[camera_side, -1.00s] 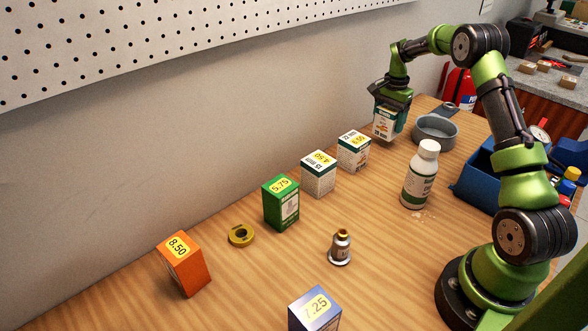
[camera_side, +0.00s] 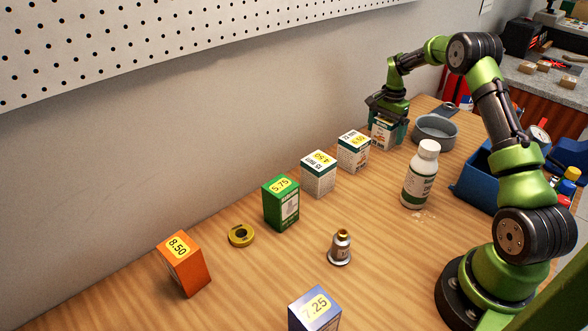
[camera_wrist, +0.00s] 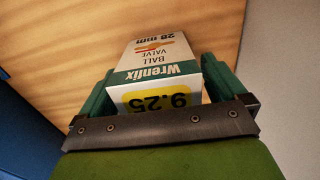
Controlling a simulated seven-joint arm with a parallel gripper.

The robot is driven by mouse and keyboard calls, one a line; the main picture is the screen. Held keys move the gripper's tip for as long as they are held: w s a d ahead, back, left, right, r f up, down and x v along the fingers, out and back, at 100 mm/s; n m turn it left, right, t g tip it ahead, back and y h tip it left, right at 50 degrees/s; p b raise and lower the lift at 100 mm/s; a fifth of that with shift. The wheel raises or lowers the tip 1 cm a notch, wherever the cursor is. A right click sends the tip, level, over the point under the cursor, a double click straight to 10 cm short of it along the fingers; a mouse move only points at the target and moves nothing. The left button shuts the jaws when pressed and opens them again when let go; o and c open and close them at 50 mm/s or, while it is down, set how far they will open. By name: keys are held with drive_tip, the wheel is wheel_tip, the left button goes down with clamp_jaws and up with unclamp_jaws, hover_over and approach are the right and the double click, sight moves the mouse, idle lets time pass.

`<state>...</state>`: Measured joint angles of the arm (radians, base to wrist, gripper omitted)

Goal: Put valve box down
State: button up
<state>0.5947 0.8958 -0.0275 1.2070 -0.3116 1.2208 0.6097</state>
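The valve box (camera_side: 382,134) is a white and green carton at the far end of the row of boxes. In the wrist view the valve box (camera_wrist: 155,72) reads "Wrenlix Ball Valve 28 mm", with a yellow 9.25 label, upside down in the picture. My gripper (camera_side: 388,122) points down over it, with one green finger on each side. In the wrist view my gripper (camera_wrist: 160,88) appears shut on the box. The box is upright and at or very near the table surface; its base contact is hard to tell.
The 22 mm box (camera_side: 354,152) and 15 mm box (camera_side: 318,174) stand nearby along the wall. A grey dish (camera_side: 436,133) is close on the right. A white bottle (camera_side: 420,175) and blue bin (camera_side: 480,180) stand nearer my base. The wall is close behind.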

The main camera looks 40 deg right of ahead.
wheel_tip(320, 180, up, 12)
drive_tip(key=shift+f, duration=0.1)
drive_tip(key=s+a+r+n+t, duration=0.2)
drive_tip(key=s+a+r+n, duration=0.15)
drive_tip(key=a+r, duration=0.5)
drive_tip(key=s+a+r+n+t, duration=0.2)
drive_tip(key=a+r+n, duration=0.25)
drive_tip(key=a, duration=0.75)
drive_tip(key=s+a+f+n+t+y, duration=0.2)
drive_tip(key=s+a+n, duration=0.4)
drive_tip(key=s+a, duration=0.7)
drive_tip(key=shift+s+a+f+t, duration=0.45)
drive_tip(key=shift+s+t, duration=0.15)
drive_tip(key=shift+s, duration=0.55)
